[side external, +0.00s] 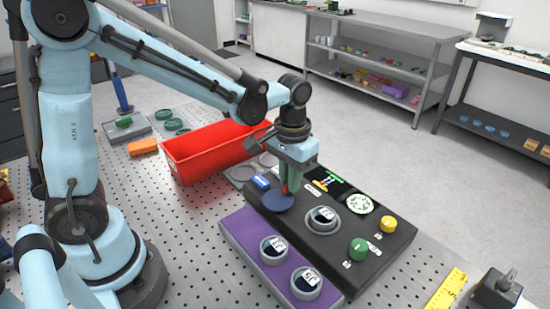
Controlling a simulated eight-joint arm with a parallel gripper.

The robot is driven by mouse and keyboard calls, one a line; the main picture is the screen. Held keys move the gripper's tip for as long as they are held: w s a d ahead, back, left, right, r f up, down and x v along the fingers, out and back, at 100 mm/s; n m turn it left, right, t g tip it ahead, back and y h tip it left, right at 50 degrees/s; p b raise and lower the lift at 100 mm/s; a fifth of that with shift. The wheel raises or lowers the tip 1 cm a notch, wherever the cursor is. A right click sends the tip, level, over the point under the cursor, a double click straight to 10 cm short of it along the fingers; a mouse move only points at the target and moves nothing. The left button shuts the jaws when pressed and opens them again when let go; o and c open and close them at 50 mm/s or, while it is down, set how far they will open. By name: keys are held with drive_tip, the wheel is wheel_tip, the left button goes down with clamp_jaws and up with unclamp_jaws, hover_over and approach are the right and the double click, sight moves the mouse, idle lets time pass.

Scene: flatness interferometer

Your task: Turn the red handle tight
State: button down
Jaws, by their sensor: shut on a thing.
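My gripper (290,184) points down over the left end of a black instrument box (318,240). The rest of the handle is hidden by the fingers. Just below the fingertips is a dark blue round disc (277,202) at the box's left end. How far the handle is turned cannot be told.
The box also carries a round dial (323,218), a green knob (358,249), a yellow knob (388,224) and a small dark screen (328,181). A purple block (245,240) with two dials stands in front. A red bin (190,150) stands close behind left. Perforated bench is clear at left front.

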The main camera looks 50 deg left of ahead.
drive_tip(key=n, duration=0.8)
drive_tip(key=shift+n, duration=0.4)
drive_tip(key=n, duration=0.3)
drive_tip(key=shift+n, duration=2.2)
drive_tip(key=c, duration=1.1)
unclamp_jaws()
drive_tip(key=shift+c, duration=0.2)
